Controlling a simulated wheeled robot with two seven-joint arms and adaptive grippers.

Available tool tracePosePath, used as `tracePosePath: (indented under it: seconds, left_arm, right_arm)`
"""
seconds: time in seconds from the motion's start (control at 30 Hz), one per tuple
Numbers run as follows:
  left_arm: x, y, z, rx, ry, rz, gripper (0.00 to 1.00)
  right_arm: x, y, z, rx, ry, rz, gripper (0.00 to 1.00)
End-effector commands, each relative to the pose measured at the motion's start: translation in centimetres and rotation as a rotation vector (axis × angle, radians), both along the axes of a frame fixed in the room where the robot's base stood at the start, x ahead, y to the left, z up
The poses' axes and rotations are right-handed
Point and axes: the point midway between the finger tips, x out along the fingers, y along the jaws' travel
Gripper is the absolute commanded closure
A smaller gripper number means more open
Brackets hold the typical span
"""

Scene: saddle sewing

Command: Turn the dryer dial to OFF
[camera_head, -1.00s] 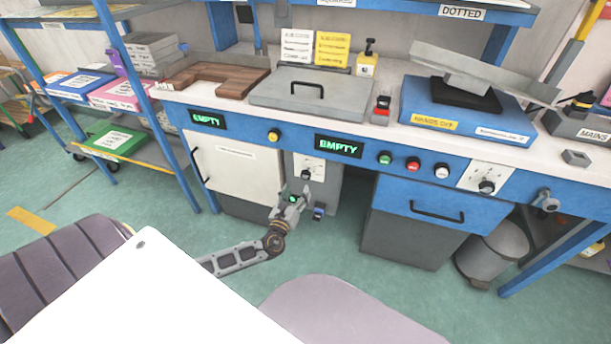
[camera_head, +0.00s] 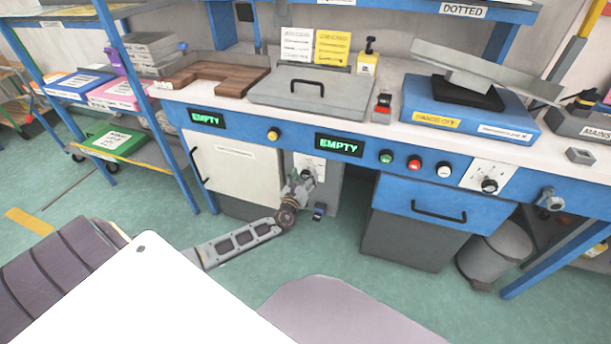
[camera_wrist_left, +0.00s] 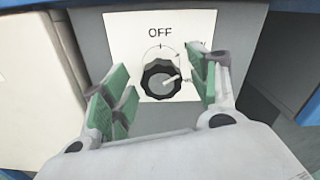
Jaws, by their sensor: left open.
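The dryer dial (camera_wrist_left: 161,79) is a black ribbed knob on a white plate (camera_wrist_left: 122,30) with OFF printed above it. Its light pointer mark aims to the right and slightly up, away from the OFF mark at the top. In the head view the plate (camera_head: 318,162) is on the grey panel under the lit EMPTY display, with the dial mostly hidden by my gripper. My left gripper (camera_wrist_left: 158,88) is open, with green finger pads on either side of the dial; I cannot tell whether they touch it. It also shows in the head view (camera_head: 304,178). My right gripper is not in view.
A white cabinet door (camera_head: 235,165) is left of the panel. A blue drawer (camera_head: 425,205) and a second dial (camera_head: 489,186) are to the right. A grey lidded box (camera_head: 310,100) sits on the bench above. Green floor is open below.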

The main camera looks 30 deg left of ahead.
Motion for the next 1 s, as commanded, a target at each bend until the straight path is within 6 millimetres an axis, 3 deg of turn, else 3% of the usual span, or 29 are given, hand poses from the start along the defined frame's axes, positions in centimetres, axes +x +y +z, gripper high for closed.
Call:
tracePosePath:
  seconds: [0.23,0.6,1.0]
  left_arm:
    - [1.3,0.3,0.0,0.000,-0.001,0.000,0.40]
    - [1.4,0.4,0.0,0.000,0.000,0.000,0.40]
    - [1.4,0.4,0.0,0.001,0.000,0.000,0.86]
  right_arm:
    - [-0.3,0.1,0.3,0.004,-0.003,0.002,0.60]
    - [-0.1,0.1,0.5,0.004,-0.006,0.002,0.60]
    - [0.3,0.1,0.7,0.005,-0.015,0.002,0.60]
